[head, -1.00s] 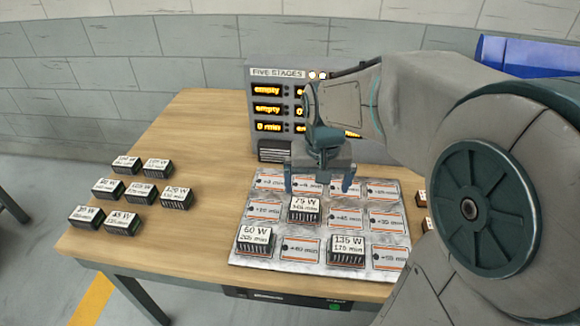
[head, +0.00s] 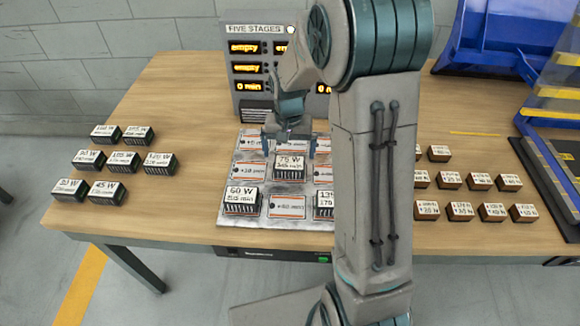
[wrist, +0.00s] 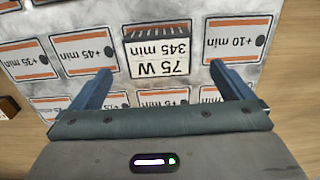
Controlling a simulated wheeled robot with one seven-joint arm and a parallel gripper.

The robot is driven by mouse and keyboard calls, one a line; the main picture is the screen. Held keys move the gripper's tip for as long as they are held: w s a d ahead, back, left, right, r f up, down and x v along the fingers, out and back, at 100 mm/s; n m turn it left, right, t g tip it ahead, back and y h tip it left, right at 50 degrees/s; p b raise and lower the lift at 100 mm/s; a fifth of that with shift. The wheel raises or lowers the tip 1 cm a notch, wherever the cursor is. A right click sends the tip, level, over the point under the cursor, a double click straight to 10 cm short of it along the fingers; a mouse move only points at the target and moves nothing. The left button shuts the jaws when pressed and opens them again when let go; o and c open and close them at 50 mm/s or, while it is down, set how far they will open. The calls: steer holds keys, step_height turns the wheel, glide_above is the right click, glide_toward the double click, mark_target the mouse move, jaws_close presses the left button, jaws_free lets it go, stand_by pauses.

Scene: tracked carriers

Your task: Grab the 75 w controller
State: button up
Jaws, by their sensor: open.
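The 75 W controller (head: 289,168), a black finned block with a white label reading 75 W and 345 min, sits on the silvery board (head: 232,211) near its middle. It also shows upside down in the wrist view (wrist: 157,50). My gripper (head: 289,148) is open and empty, above the board just behind the controller. In the wrist view its two blue fingers (wrist: 165,82) are spread wide, one to each side of the controller's label edge. I cannot tell the exact height between fingers and block.
A 60 W controller (head: 241,200) and a 135 W controller (head: 324,204), partly hidden by my arm, stand on the board. Several controllers (head: 108,190) stand at left, several small brown blocks (head: 450,180) at right. A display box (head: 247,68) stands behind.

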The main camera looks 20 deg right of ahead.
mark_target(290, 163)
steer(key=shift+s+f, duration=0.1)
steer(key=shift+f, duration=2.8)
steer(key=c, duration=1.2)
